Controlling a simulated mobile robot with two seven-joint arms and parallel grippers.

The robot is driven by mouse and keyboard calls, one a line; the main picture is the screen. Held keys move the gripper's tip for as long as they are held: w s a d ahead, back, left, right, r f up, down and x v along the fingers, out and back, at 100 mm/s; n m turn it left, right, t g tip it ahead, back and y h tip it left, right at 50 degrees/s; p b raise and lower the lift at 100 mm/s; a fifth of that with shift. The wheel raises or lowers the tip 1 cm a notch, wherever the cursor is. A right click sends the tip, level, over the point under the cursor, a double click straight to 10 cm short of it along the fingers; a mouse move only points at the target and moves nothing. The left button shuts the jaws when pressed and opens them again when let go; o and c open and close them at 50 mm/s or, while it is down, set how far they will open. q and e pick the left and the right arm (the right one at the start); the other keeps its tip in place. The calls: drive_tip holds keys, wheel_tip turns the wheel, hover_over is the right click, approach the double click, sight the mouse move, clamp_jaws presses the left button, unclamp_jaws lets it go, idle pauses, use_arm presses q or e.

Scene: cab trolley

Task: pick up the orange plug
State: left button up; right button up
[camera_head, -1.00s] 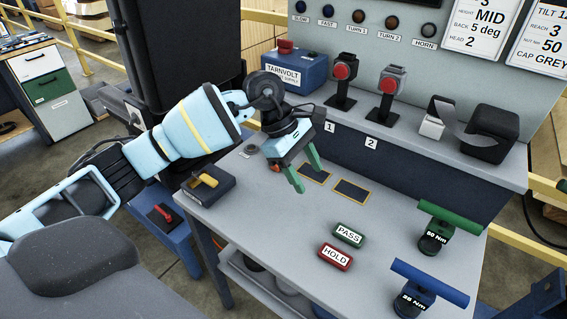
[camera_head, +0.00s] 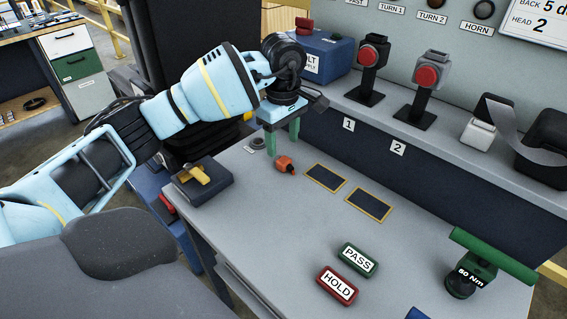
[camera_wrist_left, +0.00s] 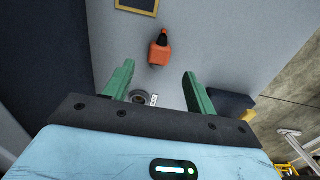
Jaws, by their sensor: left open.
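The orange plug (camera_head: 285,164) lies on the grey bench top, beside the left end of the two yellow-edged dark pads. It also shows in the left wrist view (camera_wrist_left: 159,52), with its dark tip pointing away from the gripper. My left gripper (camera_head: 282,147) has green fingers pointing down, close to the plug in the head view. In the wrist view the left gripper (camera_wrist_left: 160,82) is open, with nothing between its fingers, and the plug lies beyond the fingertips, roughly in line with the gap. My right gripper is not in view.
A dark block with a yellow handle (camera_head: 203,181) sits at the bench's left edge. Behind the plug is a raised shelf with a blue supply box (camera_head: 322,55) and two red-button stands. PASS (camera_head: 358,258) and HOLD (camera_head: 338,286) blocks lie in front. The bench middle is clear.

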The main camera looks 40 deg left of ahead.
sight(283, 159)
use_arm(q)
drive_tip(key=shift+w+f, duration=0.1)
drive_tip(key=shift+f, duration=2.5)
drive_tip(key=shift+c, duration=0.3)
drive_tip(key=c, duration=1.1)
drive_tip(key=shift+r, duration=0.1)
drive_tip(key=shift+r, duration=0.45)
drive_tip(key=shift+s+r, duration=0.25)
drive_tip(key=shift+r, duration=0.4)
drive_tip(key=shift+s+r, duration=0.2)
drive_tip(key=shift+r, duration=0.4)
drive_tip(key=s, duration=0.5)
drive_tip(key=s+r, duration=0.1)
drive_tip(key=s, duration=0.9)
drive_tip(key=shift+s+d+r+b, duration=0.1)
drive_tip(key=shift+d+r+b, duration=0.15)
drive_tip(key=shift+b, duration=0.15)
